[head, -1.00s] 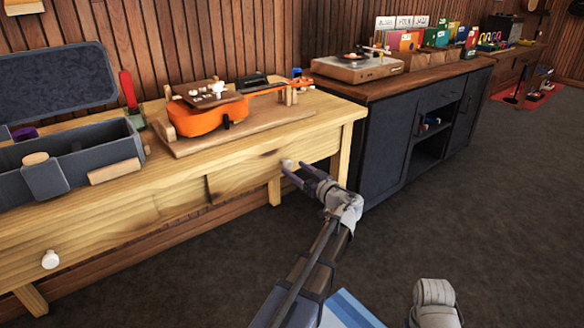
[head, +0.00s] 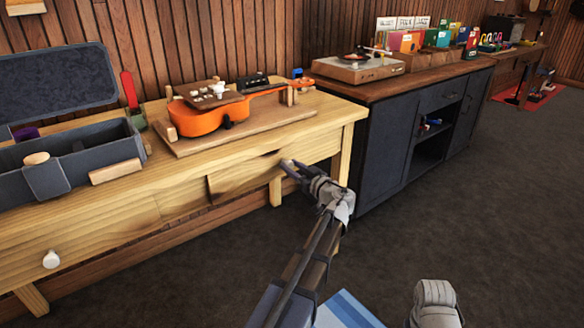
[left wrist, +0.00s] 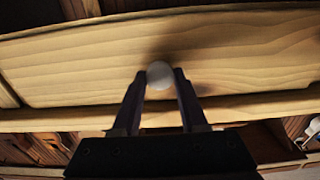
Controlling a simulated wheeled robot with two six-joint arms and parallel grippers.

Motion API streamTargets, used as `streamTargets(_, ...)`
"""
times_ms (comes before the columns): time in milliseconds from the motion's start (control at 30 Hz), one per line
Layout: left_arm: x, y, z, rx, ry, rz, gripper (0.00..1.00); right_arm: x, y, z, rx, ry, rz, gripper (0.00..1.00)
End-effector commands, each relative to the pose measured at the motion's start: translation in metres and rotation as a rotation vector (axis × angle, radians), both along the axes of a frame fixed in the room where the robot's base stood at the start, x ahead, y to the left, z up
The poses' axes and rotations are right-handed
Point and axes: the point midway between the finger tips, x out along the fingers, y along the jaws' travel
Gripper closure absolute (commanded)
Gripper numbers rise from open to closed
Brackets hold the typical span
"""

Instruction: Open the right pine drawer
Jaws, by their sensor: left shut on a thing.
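The right pine drawer (head: 238,180) is in the front of the pine bench, and its front stands a little proud, with a dark gap along its top edge. My left gripper (head: 288,167) is shut on its pale round knob (head: 284,162). In the left wrist view the knob (left wrist: 160,72) sits between the two fingertips, against the wood-grained drawer front (left wrist: 85,68). The drawer's inside is hidden. My right gripper is not in view.
The pine bench (head: 330,112) holds an orange ukulele (head: 205,118) on a wooden board and an open grey case (head: 80,165). Another white knob (head: 51,260) is at the left. A dark cabinet (head: 390,150) stands at the right.

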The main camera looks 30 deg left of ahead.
Motion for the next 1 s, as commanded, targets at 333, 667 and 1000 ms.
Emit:
streamTargets(333, -0.0002, -0.0001, -0.0001, 0.000, 0.000, 0.000, 1.00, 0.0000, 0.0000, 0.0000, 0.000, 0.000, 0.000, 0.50)
streamTargets(667, -0.0002, -0.0001, -0.0001, 0.000, 0.000, 0.000, 1.00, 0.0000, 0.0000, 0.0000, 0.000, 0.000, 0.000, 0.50)
streamTargets(1000, -0.0002, -0.0001, -0.0001, 0.000, 0.000, 0.000, 1.00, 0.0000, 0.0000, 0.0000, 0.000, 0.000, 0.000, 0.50)
